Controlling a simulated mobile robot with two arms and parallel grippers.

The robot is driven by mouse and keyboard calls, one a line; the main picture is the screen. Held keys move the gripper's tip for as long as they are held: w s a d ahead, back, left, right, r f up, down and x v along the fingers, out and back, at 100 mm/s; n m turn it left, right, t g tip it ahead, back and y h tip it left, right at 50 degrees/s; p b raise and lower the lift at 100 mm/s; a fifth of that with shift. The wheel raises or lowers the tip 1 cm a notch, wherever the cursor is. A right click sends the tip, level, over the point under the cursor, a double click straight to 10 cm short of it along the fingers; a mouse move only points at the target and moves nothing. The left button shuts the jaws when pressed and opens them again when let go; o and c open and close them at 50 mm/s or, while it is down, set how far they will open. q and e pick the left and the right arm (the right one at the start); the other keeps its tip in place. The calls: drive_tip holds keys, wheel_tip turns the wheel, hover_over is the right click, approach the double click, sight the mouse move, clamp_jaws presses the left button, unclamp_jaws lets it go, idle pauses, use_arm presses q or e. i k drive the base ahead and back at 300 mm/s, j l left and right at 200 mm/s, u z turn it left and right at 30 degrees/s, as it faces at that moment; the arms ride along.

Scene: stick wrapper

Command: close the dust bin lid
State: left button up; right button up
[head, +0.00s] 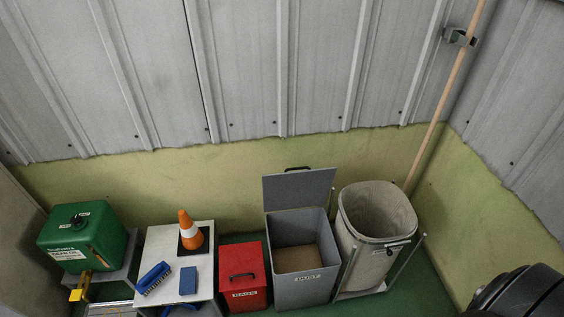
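The grey dust bin (303,292) stands on the floor right of centre, with a "DUST" label on its front. Its lid (298,188) is open and stands raised at the bin's back edge, with a dark handle at its top. The inside of the bin shows a brown surface. Neither of my grippers is in view.
A red lidded bin (244,278) is close on the left and a tall grey waste container (366,262) in a frame is close on the right. A wall is behind.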

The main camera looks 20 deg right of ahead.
sight(287, 190)
drive_tip(key=z, duration=0.95)
